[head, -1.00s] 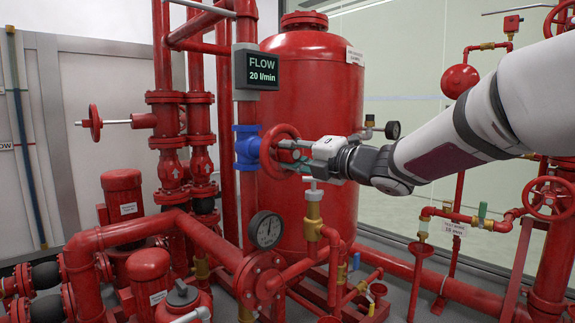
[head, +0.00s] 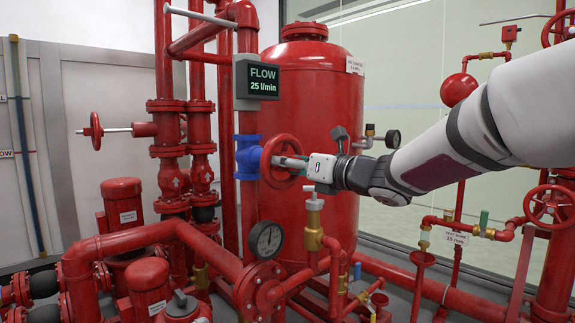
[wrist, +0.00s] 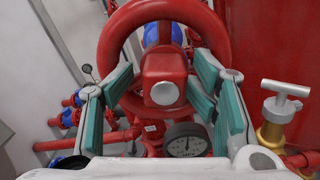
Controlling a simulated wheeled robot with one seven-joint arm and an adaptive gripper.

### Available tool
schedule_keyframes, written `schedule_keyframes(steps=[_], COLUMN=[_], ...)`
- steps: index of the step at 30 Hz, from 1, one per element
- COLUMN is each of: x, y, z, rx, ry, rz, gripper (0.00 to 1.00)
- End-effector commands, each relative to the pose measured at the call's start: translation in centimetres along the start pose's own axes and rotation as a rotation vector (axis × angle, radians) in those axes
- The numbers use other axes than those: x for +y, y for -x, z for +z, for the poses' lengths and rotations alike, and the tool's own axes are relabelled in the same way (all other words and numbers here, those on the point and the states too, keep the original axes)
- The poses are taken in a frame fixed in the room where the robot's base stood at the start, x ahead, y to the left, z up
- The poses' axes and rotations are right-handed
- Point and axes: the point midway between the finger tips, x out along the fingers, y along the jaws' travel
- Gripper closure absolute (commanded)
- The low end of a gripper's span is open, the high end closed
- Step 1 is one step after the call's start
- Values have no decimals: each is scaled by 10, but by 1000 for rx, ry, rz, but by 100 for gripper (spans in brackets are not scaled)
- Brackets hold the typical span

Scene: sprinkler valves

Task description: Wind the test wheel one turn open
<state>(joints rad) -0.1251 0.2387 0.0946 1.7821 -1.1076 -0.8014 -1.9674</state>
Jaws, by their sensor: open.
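The red test wheel (head: 280,161) stands on the blue valve body (head: 248,157), under the flow display (head: 257,76), which reads 25 l/min. My gripper (head: 290,162) reaches in from the right at the wheel. In the wrist view the wheel (wrist: 218,30) fills the upper middle, with its red hub and grey centre nut (wrist: 164,93). The two teal-padded fingers of my gripper (wrist: 163,95) stand apart, one on each side of the hub. Whether the pads touch the wheel cannot be told.
A brass valve with a pale T-handle (head: 314,210) stands just below my gripper; it also shows at the right of the wrist view (wrist: 280,110). A pressure gauge (head: 266,239) is below the wheel. The big red tank (head: 310,110) is close behind.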

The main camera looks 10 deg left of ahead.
Motion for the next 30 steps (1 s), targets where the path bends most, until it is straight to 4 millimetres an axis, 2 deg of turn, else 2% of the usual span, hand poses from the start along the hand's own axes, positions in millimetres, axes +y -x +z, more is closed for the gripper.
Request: schedule_keyframes(steps=[5, 19, 30], x=[-2, -3, -3], y=[6, 66, 72], z=[0, 1, 0], rx=[0, 0, 0], ry=[0, -1, -2], rz=[-4, -8, -7], gripper=[47, 47, 47])
